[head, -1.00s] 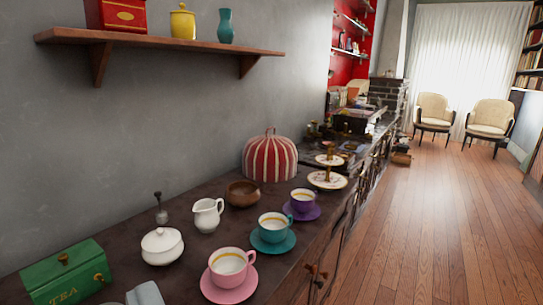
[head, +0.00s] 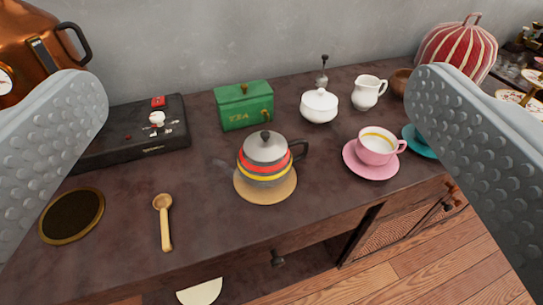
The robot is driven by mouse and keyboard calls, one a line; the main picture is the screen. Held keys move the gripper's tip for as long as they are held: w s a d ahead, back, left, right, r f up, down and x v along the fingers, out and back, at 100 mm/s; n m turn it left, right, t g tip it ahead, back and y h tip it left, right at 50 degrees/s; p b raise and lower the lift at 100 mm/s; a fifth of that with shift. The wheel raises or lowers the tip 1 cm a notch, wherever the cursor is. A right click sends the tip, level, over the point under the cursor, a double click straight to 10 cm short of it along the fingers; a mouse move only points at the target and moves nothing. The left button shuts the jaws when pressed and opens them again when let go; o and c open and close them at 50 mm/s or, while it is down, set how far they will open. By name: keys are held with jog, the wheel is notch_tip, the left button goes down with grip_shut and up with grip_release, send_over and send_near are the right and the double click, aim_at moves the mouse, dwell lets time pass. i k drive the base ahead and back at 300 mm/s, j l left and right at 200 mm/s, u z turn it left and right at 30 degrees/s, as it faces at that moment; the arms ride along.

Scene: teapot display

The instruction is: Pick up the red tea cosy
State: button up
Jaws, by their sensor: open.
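The red tea cosy (head: 457,48) is dome-shaped with red and white stripes and a loop on top. It stands at the back right of the dark counter (head: 225,210), near the picture's upper right corner. My gripper (head: 265,130) is open and empty, its two grey dimpled fingers wide apart at the left and right edges. The cosy lies beyond the right finger, which hides a little of its lower part. A grey teapot (head: 265,152) with red and yellow bands sits on a round mat between the fingers, farther from the camera.
A green tea box (head: 244,104), white sugar bowl (head: 319,106), white jug (head: 368,92) and pink cup (head: 378,146) stand on the counter. A copper urn (head: 30,48), black device (head: 130,135) and wooden spoon (head: 163,220) are at left. Wooden floor (head: 420,270) lies below right.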

aim_at(466, 46)
jog(key=i+l, duration=0.2)
jog(key=l, duration=0.3)
jog(key=i+l, duration=0.15)
jog(key=l, duration=0.35)
jog(key=i+l+u, duration=0.1)
jog(key=l, duration=0.4)
jog(key=i+l, duration=0.25)
jog(key=l, duration=0.3)
jog(key=i+l, duration=0.15)
jog(key=l, duration=0.35)
jog(key=i+l, duration=0.2)
jog(key=l, duration=0.35)
jog(key=i+l+u, duration=0.1)
jog(key=l, duration=0.4)
jog(key=i+l, duration=0.2)
jog(key=l, duration=0.35)
